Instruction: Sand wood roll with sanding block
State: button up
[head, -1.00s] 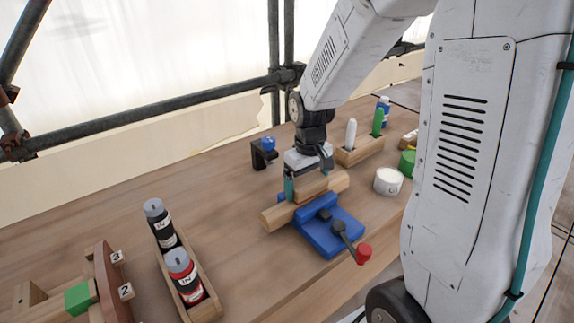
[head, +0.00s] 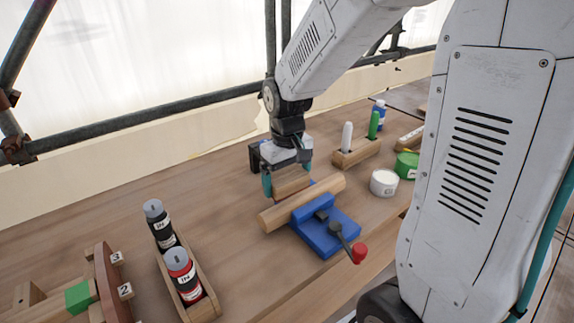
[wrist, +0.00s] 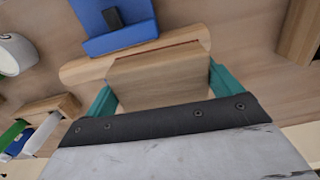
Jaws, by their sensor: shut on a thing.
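The wood roll (head: 327,193) is a light cylinder lying across the blue vise (head: 320,238), which has a lever with a red knob. In the wrist view, the roll (wrist: 78,70) shows beyond the block, with the vise (wrist: 118,40) past it. My gripper (head: 288,181) has its teal fingers shut on the sanding block (head: 291,185), a brown wooden block. The block is at the back side of the roll, near its upper part. In the wrist view, the block (wrist: 158,80) sits between both fingers and overlaps the roll. I cannot tell whether it touches the roll.
A wooden rack (head: 203,308) with two IN bottles stands at the front left. A holder (head: 362,155) with white and green sticks, a white jar (head: 383,183) and a green tub (head: 406,164) stand right.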

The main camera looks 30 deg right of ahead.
jog(key=shift+r, duration=1.9)
